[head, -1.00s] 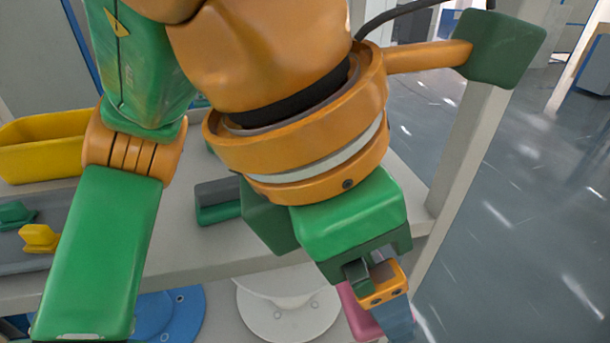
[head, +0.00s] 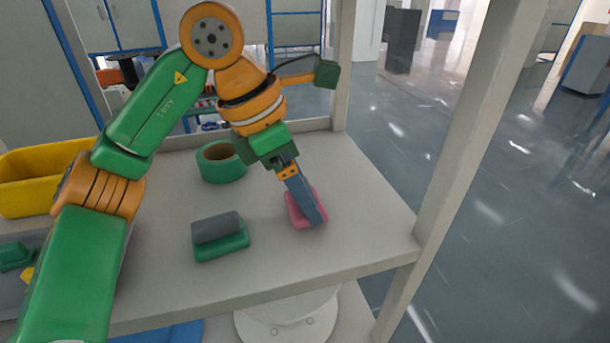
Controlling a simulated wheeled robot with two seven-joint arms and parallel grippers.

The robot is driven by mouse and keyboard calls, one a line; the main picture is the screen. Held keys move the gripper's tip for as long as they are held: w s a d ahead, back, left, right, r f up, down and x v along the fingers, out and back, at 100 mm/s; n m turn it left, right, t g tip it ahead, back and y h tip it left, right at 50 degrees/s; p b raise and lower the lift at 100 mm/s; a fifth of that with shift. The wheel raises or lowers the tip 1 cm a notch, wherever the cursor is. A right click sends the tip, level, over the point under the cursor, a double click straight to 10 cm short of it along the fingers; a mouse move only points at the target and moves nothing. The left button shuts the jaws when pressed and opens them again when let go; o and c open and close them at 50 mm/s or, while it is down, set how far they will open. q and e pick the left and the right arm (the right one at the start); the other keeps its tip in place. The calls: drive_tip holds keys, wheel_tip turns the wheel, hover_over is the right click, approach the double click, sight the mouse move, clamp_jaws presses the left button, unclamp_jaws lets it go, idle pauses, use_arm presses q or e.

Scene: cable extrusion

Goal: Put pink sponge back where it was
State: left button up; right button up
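The pink sponge (head: 294,213) is over the right part of the grey tabletop (head: 350,245), partly hidden behind my gripper's blue-grey finger. My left gripper (head: 308,208) reaches down from the upper left and is shut on the sponge, which shows on both sides of the finger. I cannot tell whether the sponge touches the tabletop or hangs just above it. My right gripper is not in view.
A green tape roll (head: 222,164) stands behind and left of the sponge. A green block with a grey top (head: 220,236) lies front left. A yellow bin (head: 40,182) is at far left. A pale post (head: 448,160) rises at the right edge. Tabletop around the sponge is clear.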

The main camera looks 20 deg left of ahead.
use_arm(q)
drive_tip(key=shift+f, duration=0.2)
drive_tip(key=shift+f, duration=0.15)
drive_tip(key=o, duration=0.9)
drive_tip(key=shift+r, duration=0.35)
drive_tip(key=v, duration=0.3)
drive_tip(key=shift+a+f, duration=0.1)
drive_tip(key=shift+a, duration=0.05)
drive_tip(key=s+a, duration=0.2)
drive_tip(key=a, duration=0.1)
drive_tip(key=s+a, duration=0.4)
drive_tip(key=a, duration=0.1)
drive_tip(key=shift+s+a, duration=0.15)
drive_tip(key=shift+a, duration=0.2)
drive_tip(key=shift+s+a+f, duration=0.1)
drive_tip(key=shift+s+a, duration=0.25)
drive_tip(key=shift+a, duration=0.05)
